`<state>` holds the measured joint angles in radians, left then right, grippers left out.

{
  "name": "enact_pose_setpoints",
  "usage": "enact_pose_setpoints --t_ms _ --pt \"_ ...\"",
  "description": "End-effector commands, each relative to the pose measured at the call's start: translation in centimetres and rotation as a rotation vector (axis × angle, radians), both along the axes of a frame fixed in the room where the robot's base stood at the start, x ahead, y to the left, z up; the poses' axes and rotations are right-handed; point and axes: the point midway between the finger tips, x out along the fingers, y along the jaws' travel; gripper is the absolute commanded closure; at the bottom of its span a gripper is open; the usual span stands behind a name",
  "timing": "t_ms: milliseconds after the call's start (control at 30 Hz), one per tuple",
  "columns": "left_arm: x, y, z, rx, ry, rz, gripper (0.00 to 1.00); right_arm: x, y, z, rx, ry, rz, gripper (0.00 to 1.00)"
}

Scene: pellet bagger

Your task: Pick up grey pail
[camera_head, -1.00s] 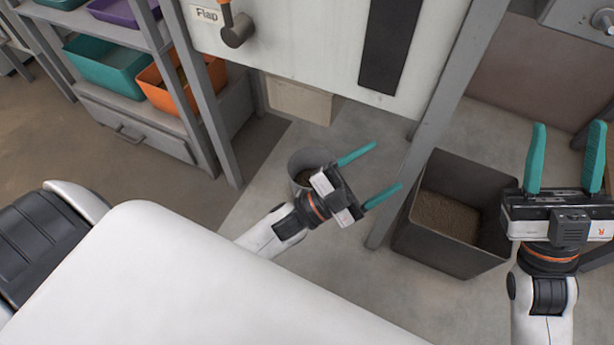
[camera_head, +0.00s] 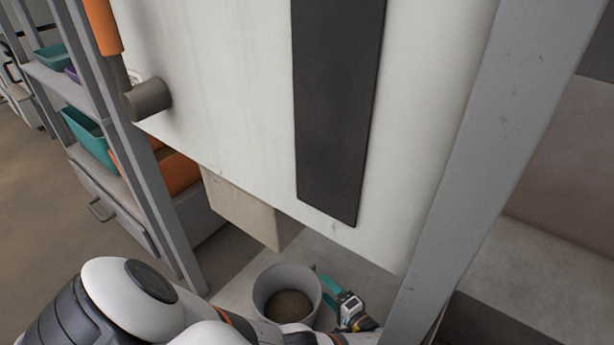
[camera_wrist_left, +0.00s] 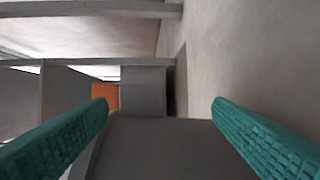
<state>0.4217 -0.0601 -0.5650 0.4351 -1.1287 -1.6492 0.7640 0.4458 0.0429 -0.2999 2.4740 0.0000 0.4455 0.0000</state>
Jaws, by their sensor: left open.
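The grey pail (camera_head: 263,304) stands on the floor at the bottom middle of the head view, below the machine. Its round mouth faces up and brown pellets lie inside. My left gripper (camera_head: 327,290) is just right of the pail, its teal fingers pointing toward the pail's side. In the left wrist view the two fingers (camera_wrist_left: 160,110) are wide apart. A dark grey surface fills the lower space between them; I cannot tell whether it is the pail. Whether a finger touches the pail is not clear. My right gripper is out of view.
The white machine panel (camera_head: 230,100) with a black strip (camera_head: 338,110) hangs over the pail. A beige chute (camera_head: 240,208) juts out behind it. A thick grey post (camera_head: 480,150) stands right of my gripper. A shelf with teal and orange bins (camera_head: 178,172) is at left.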

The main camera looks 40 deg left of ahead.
Motion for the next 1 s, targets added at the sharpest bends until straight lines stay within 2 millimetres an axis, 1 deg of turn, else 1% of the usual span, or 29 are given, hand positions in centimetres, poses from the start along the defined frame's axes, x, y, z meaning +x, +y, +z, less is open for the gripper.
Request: enact_pose_setpoints --t_ms 67,200,333,467,633,700,767,833,1000 --pt "-0.7 0.2 0.7 0.062 0.000 0.023 0.26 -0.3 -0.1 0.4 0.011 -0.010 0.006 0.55" --pt "-1.1 1.0 1.3 0.107 -0.004 0.039 0.26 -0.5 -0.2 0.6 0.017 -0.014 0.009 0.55" --pt "-0.8 2.4 1.3 0.107 -0.004 0.040 0.26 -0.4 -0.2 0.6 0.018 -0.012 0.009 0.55" --pt "-0.5 3.3 1.3 0.105 -0.005 0.040 0.26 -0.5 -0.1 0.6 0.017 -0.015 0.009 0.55" --pt "0.5 5.6 1.2 0.105 -0.006 0.041 0.26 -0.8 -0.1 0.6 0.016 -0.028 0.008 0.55" --pt "0.6 6.6 1.3 0.105 -0.003 0.041 0.26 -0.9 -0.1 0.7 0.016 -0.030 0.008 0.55" --pt "0.7 7.3 1.3 0.105 -0.003 0.041 0.26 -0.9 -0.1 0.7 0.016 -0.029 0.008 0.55" --pt "0.8 7.6 1.3 0.103 -0.003 0.040 0.26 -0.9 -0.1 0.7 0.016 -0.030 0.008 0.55" --pt "0.7 7.6 1.3 0.102 -0.002 0.039 0.26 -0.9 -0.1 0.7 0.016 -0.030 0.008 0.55"
